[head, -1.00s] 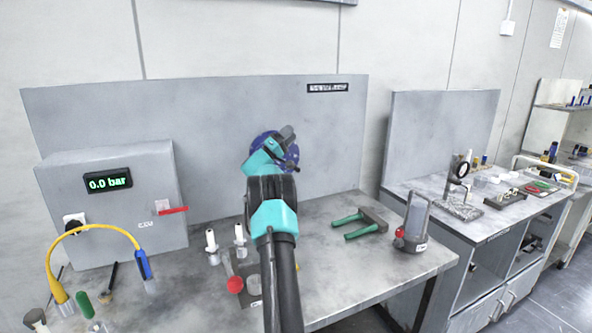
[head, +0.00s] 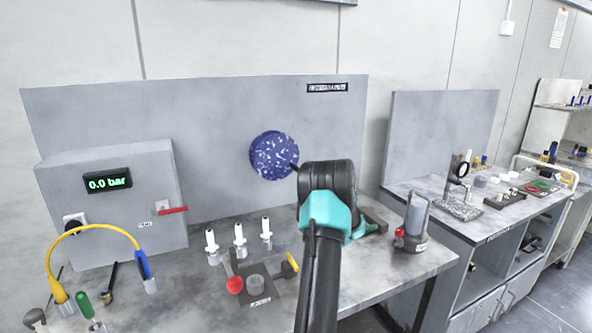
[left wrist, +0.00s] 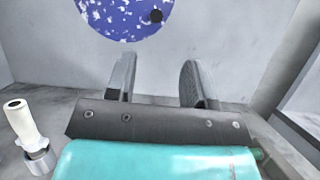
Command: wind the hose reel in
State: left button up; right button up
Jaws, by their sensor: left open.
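A round blue disc with white speckles (head: 270,155), which appears to be the reel, is mounted on the grey back panel. A small dark knob (head: 294,166) sits at its right edge. In the left wrist view the disc (left wrist: 115,14) is at the top, cut off by the frame, with the dark knob (left wrist: 156,16) on it. My left gripper (left wrist: 156,72) is open and empty, its two grey fingers apart, below the knob in that view and not touching it. In the head view my arm hides the fingers. I see no hose leading from the disc. My right gripper is not in view.
A grey box with a 0.0 bar display (head: 108,182) and red lever (head: 172,211) stands left. Several white-tipped fittings (head: 239,236) and a dark plate (head: 258,292) stand on the bench. A grey cylinder device (head: 414,222) is at right. My arm partly hides a tool (head: 376,219).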

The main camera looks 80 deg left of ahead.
aim_at(296, 168)
pick_arm(q)
jog(key=shift+w+d+f+n+h, duration=0.1)
jog(key=shift+d+f+n+h, duration=0.25)
jog(key=shift+d+f, duration=0.25)
jog(key=shift+a+r, duration=0.1)
jog(key=x, duration=1.7)
jog(key=shift+r, duration=0.25)
grip_shut()
